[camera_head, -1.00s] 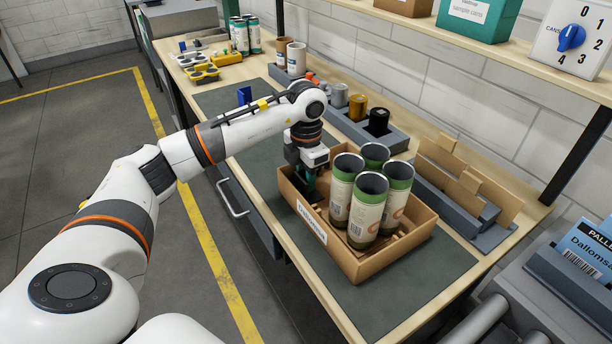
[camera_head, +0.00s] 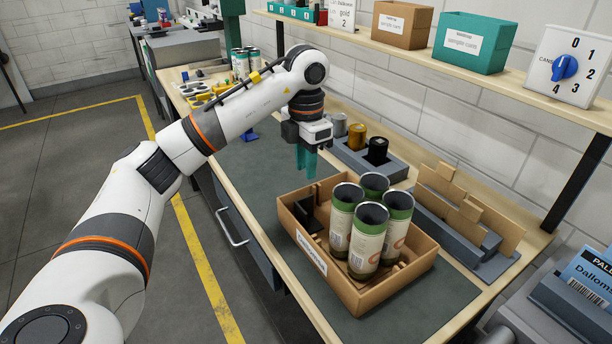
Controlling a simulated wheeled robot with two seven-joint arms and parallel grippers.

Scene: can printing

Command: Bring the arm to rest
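My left arm comes in from the left and reaches over the workbench. My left gripper (camera_head: 306,160) points down with its teal fingers above the back left of the cardboard box (camera_head: 350,293). It holds nothing that I can see. The fingers overlap in this view, so the gap between them is unclear. Several cans with green rims (camera_head: 367,238) stand upright in the box. A dark divider piece (camera_head: 311,211) sits in the box's left part. My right gripper is not in view.
A grey holder (camera_head: 345,155) with dark, gold and grey cylinders stands behind the box. A shelf (camera_head: 480,75) with bins and a dial panel (camera_head: 570,62) runs above. The green mat (camera_head: 245,180) is clear left of the box.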

